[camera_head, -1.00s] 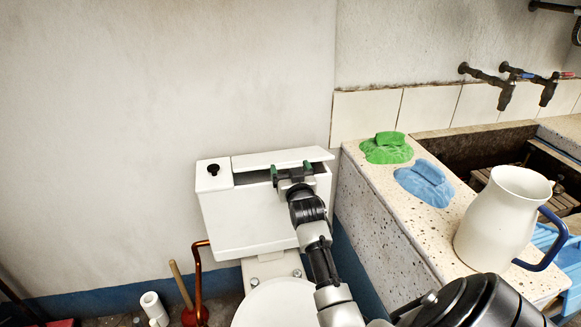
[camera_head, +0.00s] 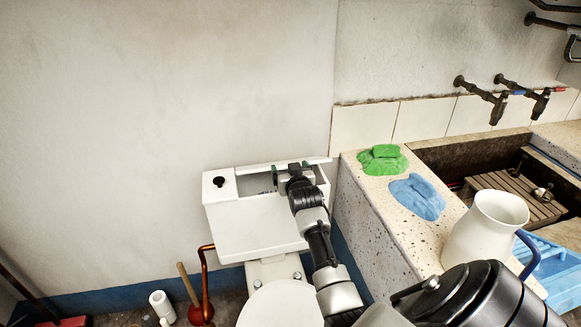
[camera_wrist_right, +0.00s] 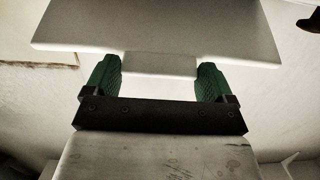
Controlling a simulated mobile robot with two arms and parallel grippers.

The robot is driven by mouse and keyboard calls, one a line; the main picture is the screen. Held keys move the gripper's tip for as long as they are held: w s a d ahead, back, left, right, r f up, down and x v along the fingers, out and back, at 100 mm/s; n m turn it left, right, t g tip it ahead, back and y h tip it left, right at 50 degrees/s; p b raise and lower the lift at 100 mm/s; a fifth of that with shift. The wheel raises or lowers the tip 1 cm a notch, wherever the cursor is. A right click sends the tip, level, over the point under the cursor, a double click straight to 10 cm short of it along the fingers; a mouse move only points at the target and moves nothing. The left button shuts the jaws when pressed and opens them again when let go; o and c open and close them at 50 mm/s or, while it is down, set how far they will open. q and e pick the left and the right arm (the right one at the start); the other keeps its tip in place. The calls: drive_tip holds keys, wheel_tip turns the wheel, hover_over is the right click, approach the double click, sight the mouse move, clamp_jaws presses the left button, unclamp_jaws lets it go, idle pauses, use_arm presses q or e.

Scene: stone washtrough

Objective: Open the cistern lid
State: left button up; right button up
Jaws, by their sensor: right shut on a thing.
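The white cistern (camera_head: 255,228) stands against the wall behind the toilet, with a black button (camera_head: 219,181) on its left top. Its lid (camera_head: 318,161) is raised at the front and seen nearly edge-on, and the dark inside of the cistern shows below it. In the right wrist view the lid (camera_wrist_right: 170,30) is a pale slab with a narrow tab (camera_wrist_right: 160,64). My right gripper (camera_head: 293,172) is at the lid's front, its green fingers shut on the tab. It partly hides the opening. My left gripper is not in view.
A stone washtrough (camera_head: 374,205) with green cloth (camera_head: 383,159), blue cloth (camera_head: 417,196) and a white jug (camera_head: 485,228) stands close on the right. A plunger (camera_head: 188,285) and paper roll (camera_head: 162,306) are on the floor at left. The wall above the cistern is bare.

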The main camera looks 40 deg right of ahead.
drive_tip(key=w+d+r+g+p, duration=0.1)
drive_tip(key=r+p, duration=0.1)
drive_tip(key=p, duration=0.1)
drive_tip(key=w+r+g+y+p, duration=0.1)
drive_tip(key=w+r+p, duration=0.1)
drive_tip(key=p, duration=0.2)
drive_tip(key=w+d+r+g+y+p, duration=0.1)
drive_tip(key=r+g+p, duration=0.1)
drive_tip(key=r+p, duration=0.1)
drive_tip(key=shift+w+d+p, duration=0.25)
drive_tip(key=shift+d+p, duration=0.05)
drive_tip(key=shift+g+y, duration=0.4)
drive_tip(key=shift+g, duration=0.2)
drive_tip(key=w+d+b, duration=0.1)
drive_tip(key=w, duration=0.1)
drive_tip(key=w+d+r+b, duration=0.1)
drive_tip(key=w, duration=0.1)
drive_tip(key=w+d+r+b, duration=0.1)
drive_tip(key=w, duration=0.1)
drive_tip(key=shift+w+d+r, duration=0.2)
drive_tip(key=shift+d, duration=0.1)
drive_tip(key=shift+w+d+r+b, duration=0.2)
drive_tip(key=shift+w+b, duration=0.25)
drive_tip(key=shift+b, duration=0.15)
drive_tip(key=shift+w+d+r, duration=0.2)
drive_tip(key=shift+w, duration=0.1)
drive_tip(key=o, duration=1)
drive_tip(key=shift+o, duration=0.5)
drive_tip(key=shift+a, duration=0.1)
drive_tip(key=shift+s+f, duration=0.1)
